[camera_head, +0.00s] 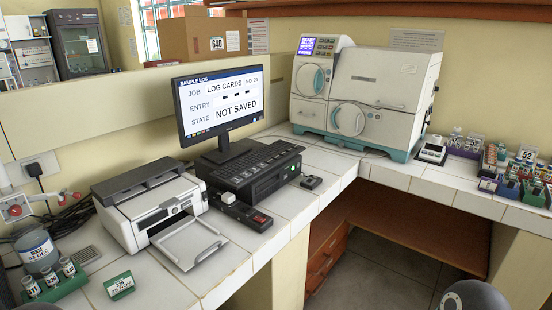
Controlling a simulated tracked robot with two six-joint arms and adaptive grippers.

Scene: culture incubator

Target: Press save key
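The monitor (220,103) stands on the tiled bench and reads "SAMPLE LOG", job "LOG CARDS", an entry of dashes, and state "NOT SAVED". A black keyboard (248,163) lies on top of a black box (270,180) in front of it. A low black unit (240,211) sits at the box's front left, with a raised white block (228,197) at one end and a red patch (262,219) at the other. I cannot read a save label on any key. Neither gripper shows; only dark rounded parts, probably mine, show at the bottom edge.
A white printer (150,207) with its tray out stands left of the low unit. A small black device (311,182) lies right of the box. A large white incubator-like machine (366,95) fills the corner. The bench's front edge is close to the low unit.

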